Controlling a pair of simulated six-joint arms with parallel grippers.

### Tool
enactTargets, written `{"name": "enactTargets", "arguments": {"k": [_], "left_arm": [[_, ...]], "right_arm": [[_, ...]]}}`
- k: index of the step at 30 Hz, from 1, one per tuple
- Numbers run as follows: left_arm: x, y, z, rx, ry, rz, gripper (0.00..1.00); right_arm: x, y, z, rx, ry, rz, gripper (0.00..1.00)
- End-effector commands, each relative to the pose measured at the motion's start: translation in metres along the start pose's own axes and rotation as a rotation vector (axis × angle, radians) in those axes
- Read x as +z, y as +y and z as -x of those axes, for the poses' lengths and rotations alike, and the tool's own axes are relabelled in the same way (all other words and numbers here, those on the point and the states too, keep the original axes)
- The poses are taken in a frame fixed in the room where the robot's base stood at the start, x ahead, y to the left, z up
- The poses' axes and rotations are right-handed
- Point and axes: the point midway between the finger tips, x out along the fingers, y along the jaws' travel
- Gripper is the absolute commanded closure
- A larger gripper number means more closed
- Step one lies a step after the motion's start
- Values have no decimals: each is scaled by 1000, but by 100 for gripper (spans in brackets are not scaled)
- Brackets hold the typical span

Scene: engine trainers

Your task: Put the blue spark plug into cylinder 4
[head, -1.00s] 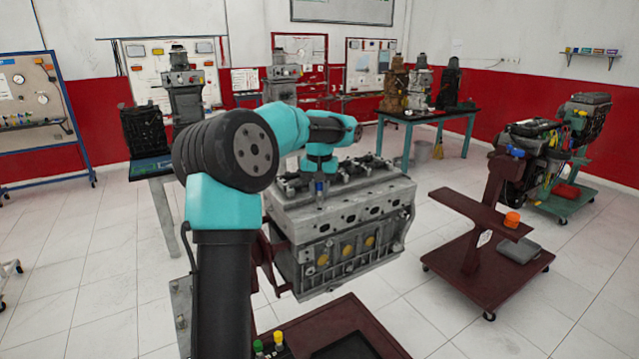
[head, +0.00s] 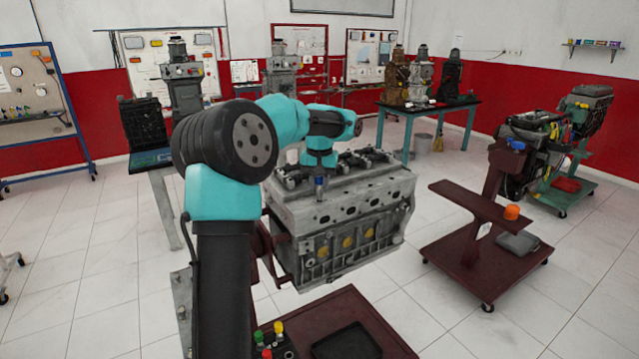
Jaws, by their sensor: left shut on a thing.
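The grey engine block (head: 345,215) hangs on a stand in the middle of the head view. My left gripper (head: 320,186) is over the near left part of its top, pointing down. It is shut on the blue spark plug (head: 320,182), of which only a small blue part shows. The plug appears upright; whether its tip touches the block or is in a hole cannot be told. Small dark holes run along the block's near top edge, but no cylinder numbers are readable. My right gripper is not in view.
A holder (head: 285,351) with yellow, green and red plugs stands at the bottom, beside a black tray (head: 346,342) on the dark red stand base. The floor between is clear.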

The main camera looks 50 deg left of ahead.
Motion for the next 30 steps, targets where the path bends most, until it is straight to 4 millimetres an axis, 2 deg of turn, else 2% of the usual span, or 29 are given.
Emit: {"name": "enactTargets", "arguments": {"k": [15,30], "left_arm": [[0,0,-11,0,-1,0,98],[0,0,-12,0,0,0,98]], "right_arm": [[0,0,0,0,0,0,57],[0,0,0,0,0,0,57]]}}
